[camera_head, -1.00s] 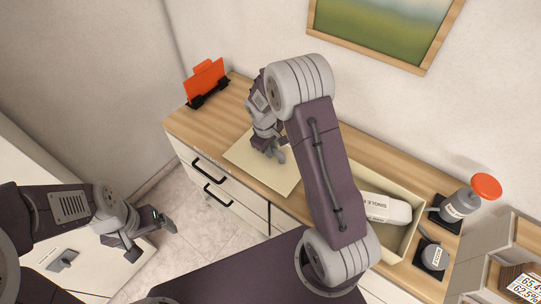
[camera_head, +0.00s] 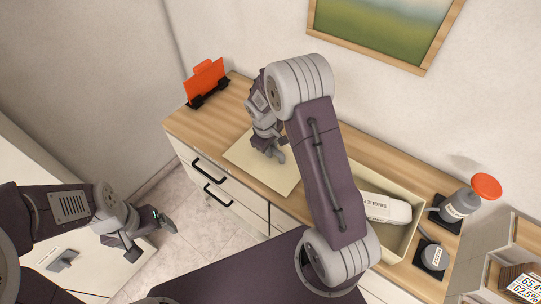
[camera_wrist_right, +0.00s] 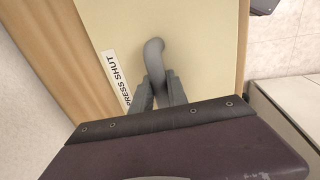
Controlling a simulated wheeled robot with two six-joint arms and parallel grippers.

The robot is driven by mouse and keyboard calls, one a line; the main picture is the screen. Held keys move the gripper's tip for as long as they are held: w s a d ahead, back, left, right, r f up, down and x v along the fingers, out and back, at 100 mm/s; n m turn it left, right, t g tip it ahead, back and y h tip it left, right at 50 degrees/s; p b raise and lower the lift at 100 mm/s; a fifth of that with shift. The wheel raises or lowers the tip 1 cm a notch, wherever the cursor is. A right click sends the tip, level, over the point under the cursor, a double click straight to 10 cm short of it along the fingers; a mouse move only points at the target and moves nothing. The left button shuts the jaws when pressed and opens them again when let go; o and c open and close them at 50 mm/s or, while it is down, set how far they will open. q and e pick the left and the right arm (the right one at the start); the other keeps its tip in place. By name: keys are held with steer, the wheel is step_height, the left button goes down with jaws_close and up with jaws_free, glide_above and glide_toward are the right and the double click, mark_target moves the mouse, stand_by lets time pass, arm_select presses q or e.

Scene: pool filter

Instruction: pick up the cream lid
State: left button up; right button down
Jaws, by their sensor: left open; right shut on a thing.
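The cream lid (camera_head: 284,180) is a flat cream panel at the front of the wooden counter, partly hidden by my right arm. In the right wrist view the lid (camera_wrist_right: 205,30) fills the middle, with a grey curved handle (camera_wrist_right: 154,52) standing on it and a "PRESS SHUT" label at its left. My right gripper (camera_head: 272,152) is over the lid. It is shut on the handle, with the fingers on either side in the wrist view (camera_wrist_right: 158,88). I cannot tell whether the lid is clear of the counter. My left gripper (camera_head: 152,235) is open and empty, far left of the lid.
A cream open box (camera_head: 410,245) holds a white cartridge (camera_head: 388,209) to the right, partly behind my right arm. An orange panel (camera_head: 205,81) stands at the counter's far left. Drawers with black handles (camera_head: 217,196) face front.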

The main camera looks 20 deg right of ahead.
steer(key=shift+w+r, duration=0.1)
steer(key=shift+r, duration=0.4)
steer(key=v, duration=0.2)
steer(key=shift+w+d+r, duration=0.1)
steer(key=shift+d+r, duration=0.05)
steer(key=shift+r, duration=0.25)
steer(key=s+r+b, duration=0.1)
steer(key=s+r, duration=0.6)
steer(key=s, duration=0.4)
steer(key=shift+s+a+r, duration=0.15)
steer(key=shift+s+a, duration=0.25)
steer(key=shift+a, duration=0.1)
